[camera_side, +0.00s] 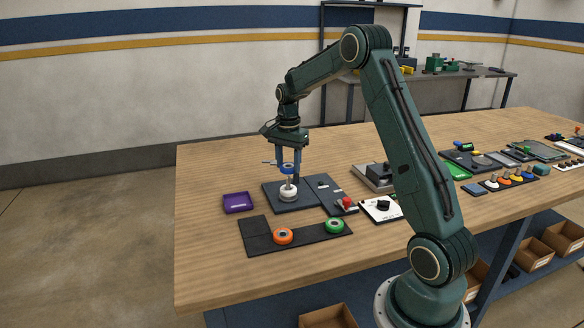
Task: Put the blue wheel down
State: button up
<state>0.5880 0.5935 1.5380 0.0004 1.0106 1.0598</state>
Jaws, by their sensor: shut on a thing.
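My gripper (288,168) points down and is shut on a small blue wheel (287,169). It holds the wheel above a white round piece (289,193) with a thin upright pin, on a dark base plate (273,204). The wheel is around or just in front of the pin's upper end; I cannot tell which. An orange wheel (283,236) and a green wheel (334,226) lie on a black mat (308,232) in front of the base plate.
A purple tray (238,203) stands left of the base plate. A red-knobbed device (347,203) and a white box with a black knob (382,208) stand to the right. Several other kits fill the table's right side. The table's left front corner is clear.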

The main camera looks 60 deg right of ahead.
dwell(0.3)
jog(key=shift+w+a+r, duration=0.2)
jog(key=shift+w+r, duration=0.25)
jog(key=shift+w, duration=0.3)
jog(key=w+a+r, duration=0.3)
jog(key=w+r, duration=0.1)
jog(key=w, duration=0.2)
notch_tip(320, 180, up, 5)
send_over(238, 204)
jog(key=shift+w+d+f+n, duration=0.1)
jog(key=shift+f+n, duration=0.05)
jog(key=shift+n, duration=0.25)
jog(key=shift+f, duration=0.15)
notch_tip(238, 204, down, 20)
jog(key=shift+r, duration=0.15)
